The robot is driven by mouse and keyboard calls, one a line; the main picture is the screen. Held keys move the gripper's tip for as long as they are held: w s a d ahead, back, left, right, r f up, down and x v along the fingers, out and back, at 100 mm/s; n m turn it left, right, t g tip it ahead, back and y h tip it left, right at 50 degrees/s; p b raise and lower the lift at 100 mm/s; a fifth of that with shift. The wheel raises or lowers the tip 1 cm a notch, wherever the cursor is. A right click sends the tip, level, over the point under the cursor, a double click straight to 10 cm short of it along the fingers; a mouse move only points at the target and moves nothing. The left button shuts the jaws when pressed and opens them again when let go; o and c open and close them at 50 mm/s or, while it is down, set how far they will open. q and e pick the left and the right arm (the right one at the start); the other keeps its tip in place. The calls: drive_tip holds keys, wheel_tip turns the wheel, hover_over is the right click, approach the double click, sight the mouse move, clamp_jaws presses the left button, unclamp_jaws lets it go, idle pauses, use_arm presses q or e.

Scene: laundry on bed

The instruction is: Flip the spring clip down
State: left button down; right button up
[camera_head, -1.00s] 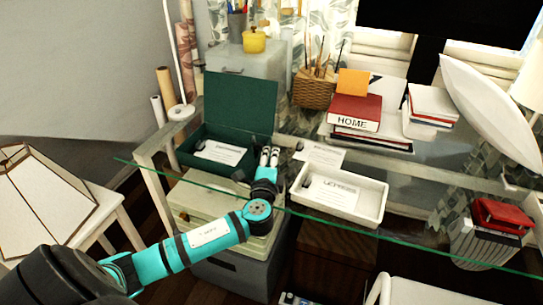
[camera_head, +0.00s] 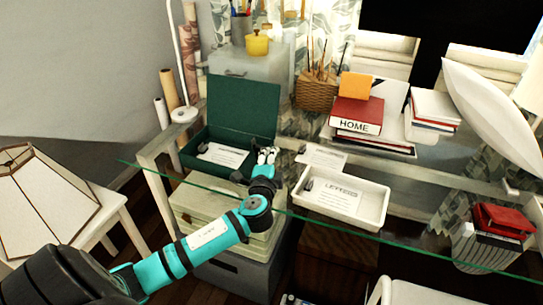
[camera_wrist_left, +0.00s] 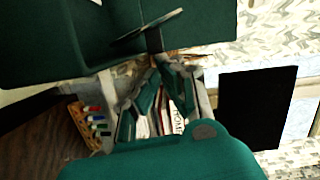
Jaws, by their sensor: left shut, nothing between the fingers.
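An open green box (camera_head: 243,108) stands on the glass desk with its lid up. A white card lies inside it, with a small dark clip (camera_head: 203,147) at the card's left end. Similar small dark clips show on the card in the white tray (camera_head: 378,212) and on the card behind that tray. I cannot tell how any clip is turned. My left gripper (camera_head: 267,155) is shut and empty at the right front corner of the green box. It also shows in the left wrist view (camera_wrist_left: 156,65), near dark green surfaces. My right gripper is not in view.
Books (camera_head: 357,113), a wicker basket (camera_head: 317,92) and a yellow pot (camera_head: 257,45) stand farther back. The glass desk edge runs under my left arm. A lampshade (camera_head: 42,198) is at the left.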

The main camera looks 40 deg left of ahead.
sight(253, 147)
use_arm(q)
drive_tip(key=shift+s+a+r+n+h+p, duration=0.15)
drive_tip(key=shift+a+r+n+h+p, duration=0.3)
drive_tip(key=shift+n, duration=0.75)
drive_tip(key=shift+s+a+r+n+g+p, duration=0.1)
drive_tip(key=shift+a+r+n+g+p, duration=0.1)
drive_tip(key=shift+a+n+p, duration=0.25)
drive_tip(key=shift+s+a+r+n+g+p, duration=0.15)
drive_tip(key=shift+a+n+g+p, duration=0.1)
drive_tip(key=shift+n+p, duration=0.4)
drive_tip(key=shift+a+r+n+h+p, duration=0.15)
drive_tip(key=shift+a+n+h+p, duration=0.45)
drive_tip(key=shift+n+p, duration=0.5)
drive_tip(key=shift+s+a+n+h+p, duration=0.25)
drive_tip(key=shift+a+n+p, duration=0.5)
drive_tip(key=shift+n+p, duration=0.35)
drive_tip(key=shift+a+n+p, duration=0.25)
drive_tip(key=shift+n+p, duration=0.05)
drive_tip(key=shift+n, duration=0.1)
drive_tip(key=shift+f, duration=0.35)
drive_tip(key=shift+w+r, duration=0.1)
drive_tip(key=shift+r, duration=0.2)
drive_tip(key=s+d+r+p, duration=0.2)
drive_tip(key=s+r, duration=0.4)
drive_tip(key=s, duration=0.3)
drive_tip(key=shift+s, duration=0.35)
drive_tip(key=shift+d, duration=0.1)
